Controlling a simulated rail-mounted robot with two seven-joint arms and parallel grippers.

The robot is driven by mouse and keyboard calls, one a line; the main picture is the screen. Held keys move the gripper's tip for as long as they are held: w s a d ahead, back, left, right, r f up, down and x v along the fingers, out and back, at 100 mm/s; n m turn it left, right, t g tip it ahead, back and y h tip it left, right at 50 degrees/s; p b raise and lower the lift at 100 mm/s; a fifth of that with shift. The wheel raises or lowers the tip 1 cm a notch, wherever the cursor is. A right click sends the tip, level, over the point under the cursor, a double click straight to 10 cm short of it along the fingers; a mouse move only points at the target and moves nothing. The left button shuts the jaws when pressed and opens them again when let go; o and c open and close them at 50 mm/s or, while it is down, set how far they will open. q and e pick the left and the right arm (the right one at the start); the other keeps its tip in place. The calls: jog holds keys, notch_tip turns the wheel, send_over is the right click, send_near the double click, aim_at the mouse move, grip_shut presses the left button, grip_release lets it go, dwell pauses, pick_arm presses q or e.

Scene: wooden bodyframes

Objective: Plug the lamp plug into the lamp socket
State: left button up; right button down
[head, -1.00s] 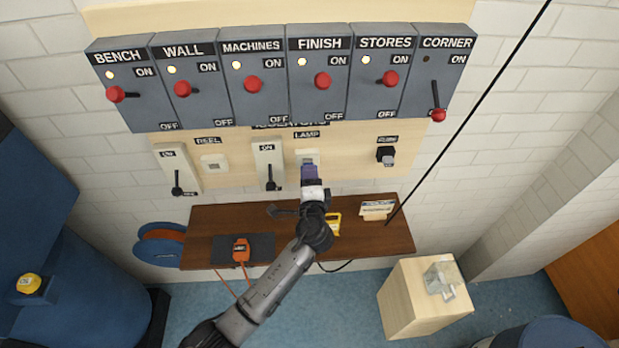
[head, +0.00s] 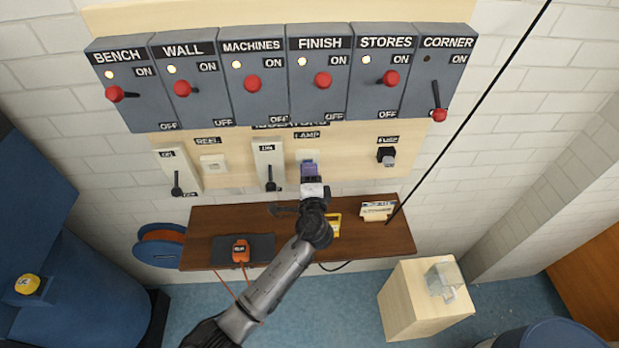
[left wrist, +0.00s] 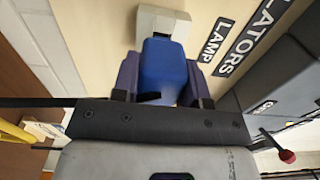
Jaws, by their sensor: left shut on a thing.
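My left gripper (head: 309,167) is at the wall panel, just below the LAMP label. It is shut on the blue lamp plug (left wrist: 165,68), which sits between the two purple fingers in the left wrist view. The pale lamp socket (left wrist: 163,20) shows directly beyond the plug. It also shows in the head view (head: 307,155), partly covered by the gripper. The plug's front overlaps the socket in the wrist view; I cannot tell how far it is in. My right gripper is not in view.
A lever switch (head: 267,160) stands left of the lamp socket, and a black fuse unit (head: 386,155) is to the right. Grey isolator boxes with red-knobbed levers (head: 322,80) line the wall above. A brown shelf (head: 375,235) holds an orange device (head: 241,251) below.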

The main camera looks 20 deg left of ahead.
pick_arm(q)
jog(key=shift+w+a, duration=0.15)
jog(key=shift+w, duration=0.25)
jog(key=shift+w+a+b, duration=0.25)
jog(key=shift+w+b, duration=0.15)
jog(key=shift+w, duration=0.05)
jog(key=o, duration=1.1)
jog(key=v, duration=1.3)
jog(key=shift+s+d+p, duration=0.2)
jog(key=shift+s+p, duration=0.1)
jog(key=shift+p, duration=0.05)
